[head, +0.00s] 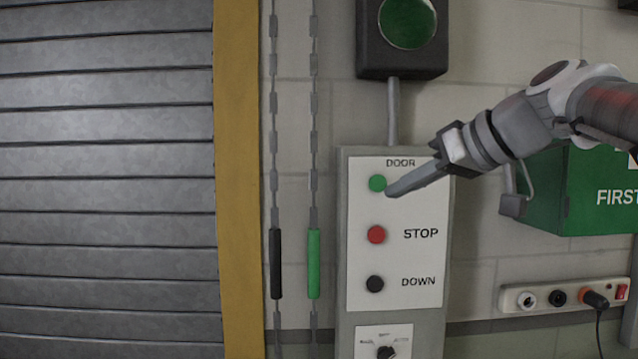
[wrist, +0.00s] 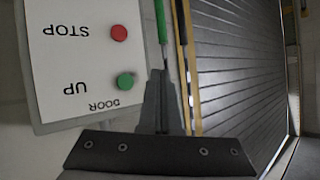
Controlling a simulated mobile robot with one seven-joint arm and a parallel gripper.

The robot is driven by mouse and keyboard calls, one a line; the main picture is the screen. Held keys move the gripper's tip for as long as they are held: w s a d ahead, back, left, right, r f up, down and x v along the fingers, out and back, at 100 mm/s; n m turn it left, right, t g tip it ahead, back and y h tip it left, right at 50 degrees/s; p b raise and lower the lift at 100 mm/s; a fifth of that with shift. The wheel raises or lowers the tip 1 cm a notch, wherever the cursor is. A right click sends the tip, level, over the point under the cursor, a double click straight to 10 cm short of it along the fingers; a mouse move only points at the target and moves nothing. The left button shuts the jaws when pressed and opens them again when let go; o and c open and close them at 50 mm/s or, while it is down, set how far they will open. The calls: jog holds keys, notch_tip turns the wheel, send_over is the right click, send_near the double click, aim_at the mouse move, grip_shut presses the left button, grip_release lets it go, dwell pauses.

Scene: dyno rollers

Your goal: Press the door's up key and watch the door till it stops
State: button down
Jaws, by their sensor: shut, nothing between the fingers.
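The door's up key is a round green button (head: 377,183) at the top of the white DOOR panel (head: 395,258). In the wrist view the green key (wrist: 125,81) shows beside an upside-down UP label, which my gripper hides in the head view. My gripper (head: 391,194) is shut and empty, its fingertips at the key's lower right edge in the head view. In the wrist view the fingertips (wrist: 161,75) lie to the right of the key. I cannot tell whether they touch the panel. The grey slatted door (head: 105,180) fills the left side; its bottom edge is out of the head view.
Below the up key are a red STOP key (head: 376,234) and a black DOWN key (head: 375,283). Two chains with black (head: 276,263) and green (head: 314,263) handles hang left of the panel. A green first-aid box (head: 580,190) and a socket strip (head: 565,295) are at right.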

jog(key=p, duration=0.4)
send_near(371, 187)
jog(key=shift+s+a+f+x, duration=0.1)
jog(key=shift+s+x, duration=0.05)
jog(key=shift+x, duration=0.7)
jog(key=shift+s+a+f+x, duration=0.1)
jog(key=shift+s+x, duration=0.05)
jog(key=shift+x, duration=0.75)
jog(key=shift+s+a+f+x, duration=0.1)
jog(key=shift+f+x, duration=0.05)
jog(key=shift+x, duration=0.7)
jog(key=shift+w, duration=0.1)
jog(key=shift+w, duration=0.3)
jog(key=shift+w, duration=0.3)
jog(key=shift+s, duration=0.1)
dwell(0.5)
jog(key=shift+s+b, duration=0.4)
jog(key=shift+s, duration=0.3)
